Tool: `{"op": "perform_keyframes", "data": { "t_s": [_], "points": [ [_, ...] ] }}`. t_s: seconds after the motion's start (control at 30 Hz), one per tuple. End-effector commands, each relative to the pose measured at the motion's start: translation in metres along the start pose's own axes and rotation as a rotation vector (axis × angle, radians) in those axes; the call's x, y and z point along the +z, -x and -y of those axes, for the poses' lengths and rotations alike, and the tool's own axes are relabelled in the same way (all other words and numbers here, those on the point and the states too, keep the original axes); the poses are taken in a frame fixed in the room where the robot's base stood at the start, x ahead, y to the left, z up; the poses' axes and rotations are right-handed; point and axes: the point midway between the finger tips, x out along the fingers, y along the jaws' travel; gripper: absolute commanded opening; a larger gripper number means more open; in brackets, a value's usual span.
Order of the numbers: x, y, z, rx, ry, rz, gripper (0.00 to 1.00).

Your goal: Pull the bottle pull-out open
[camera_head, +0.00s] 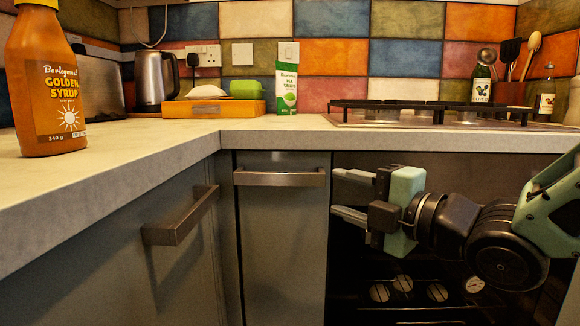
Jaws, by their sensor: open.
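The narrow grey cabinet front (282,245) below the counter corner appears to be the bottle pull-out. It looks closed, and its inside is hidden. It has a horizontal metal bar handle (279,177) near its top edge. My gripper (335,195) comes in from the right, in front of the dark oven. Its two fingers point left and are apart, with nothing visible between them. The fingertips are just right of the handle's right end in the picture, and I see no contact with it.
Another grey cabinet with a bar handle (182,215) stands at left. The worktop (190,138) holds a syrup bottle (45,80), a kettle (156,80) and a green-white carton (286,88). A hob (430,117) sits above the oven at right.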

Motion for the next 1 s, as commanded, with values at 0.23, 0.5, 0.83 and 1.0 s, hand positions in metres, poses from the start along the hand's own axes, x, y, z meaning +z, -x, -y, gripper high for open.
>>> {"op": "perform_keyframes", "data": {
  "t_s": [0.23, 0.5, 0.83, 1.0],
  "points": [
    [0.0, -0.01, -0.006, -0.004, -0.006, -0.004, 0.45],
    [0.0, -0.016, -0.005, -0.005, -0.003, 0.002, 0.45],
    [0.0, -0.055, 0.002, 0.003, 0.005, 0.009, 0.45],
    [0.001, -0.089, 0.002, 0.002, 0.004, 0.01, 0.45]
  ]
}}
